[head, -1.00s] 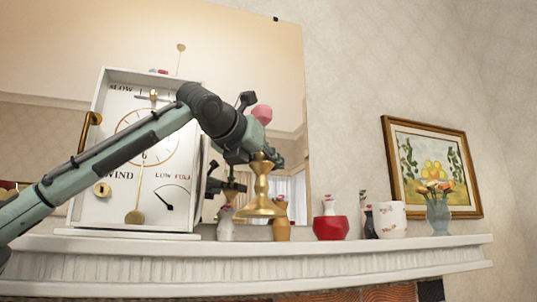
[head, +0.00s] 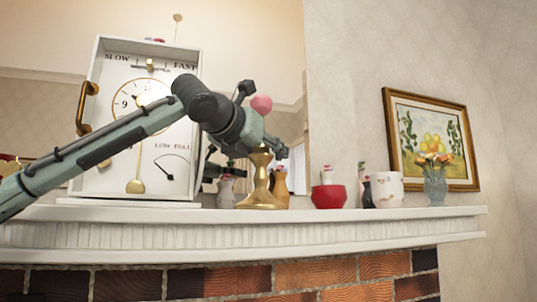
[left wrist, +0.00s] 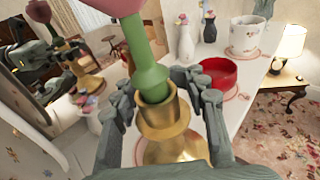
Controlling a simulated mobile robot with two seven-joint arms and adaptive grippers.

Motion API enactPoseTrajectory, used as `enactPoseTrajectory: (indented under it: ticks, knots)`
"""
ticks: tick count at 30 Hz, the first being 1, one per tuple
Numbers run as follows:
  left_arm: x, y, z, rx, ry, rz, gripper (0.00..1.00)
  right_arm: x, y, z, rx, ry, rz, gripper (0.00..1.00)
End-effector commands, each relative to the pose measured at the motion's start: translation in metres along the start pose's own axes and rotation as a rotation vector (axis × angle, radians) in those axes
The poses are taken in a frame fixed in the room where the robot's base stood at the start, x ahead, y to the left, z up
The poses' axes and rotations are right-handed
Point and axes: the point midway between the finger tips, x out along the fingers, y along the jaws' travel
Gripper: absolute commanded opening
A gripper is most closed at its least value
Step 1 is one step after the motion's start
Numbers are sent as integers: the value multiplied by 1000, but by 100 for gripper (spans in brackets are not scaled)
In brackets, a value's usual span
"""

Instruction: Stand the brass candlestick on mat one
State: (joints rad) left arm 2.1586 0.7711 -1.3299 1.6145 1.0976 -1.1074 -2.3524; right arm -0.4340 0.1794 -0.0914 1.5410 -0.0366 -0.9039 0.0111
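The brass candlestick (head: 262,180) stands upright at the mantel's front, its base level with the red bowl's foot. It holds a green stem (left wrist: 148,65) with a pink top (head: 261,105). My left gripper (head: 262,148) is at its upper part. In the left wrist view, the fingers (left wrist: 165,100) lie on both sides of the brass socket (left wrist: 162,115) and appear closed on it. A faint ring outline shows on the white surface near the brass base, but I cannot tell which mat it is. My right gripper is not in view.
The white mantel (head: 350,220) carries a white clock (head: 135,175) at left. Close behind the candlestick are a grey vase (head: 226,193) and an orange one (head: 281,188). To its right are a red bowl (head: 328,197), a white cup (head: 386,190) and a flower vase (head: 435,188). A mirror stands behind.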

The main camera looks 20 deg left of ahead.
Motion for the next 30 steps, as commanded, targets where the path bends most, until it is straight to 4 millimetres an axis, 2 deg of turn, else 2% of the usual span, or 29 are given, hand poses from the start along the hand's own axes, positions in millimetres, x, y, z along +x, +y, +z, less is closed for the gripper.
enactPoseTrajectory:
  ticks: [9,13,15,18,24,30]
  knots:
    - [0,0,1,0,0,0,46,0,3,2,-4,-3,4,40]
    - [-9,0,1,0,-2,-1,46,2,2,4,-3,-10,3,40]
    - [-19,1,1,-1,-2,0,46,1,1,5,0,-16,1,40]
    - [-40,0,1,0,-4,-1,46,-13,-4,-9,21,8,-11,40]
    - [-83,0,0,0,-3,0,46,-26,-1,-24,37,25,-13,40]
    - [-112,0,1,0,-2,0,46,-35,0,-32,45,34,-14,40]
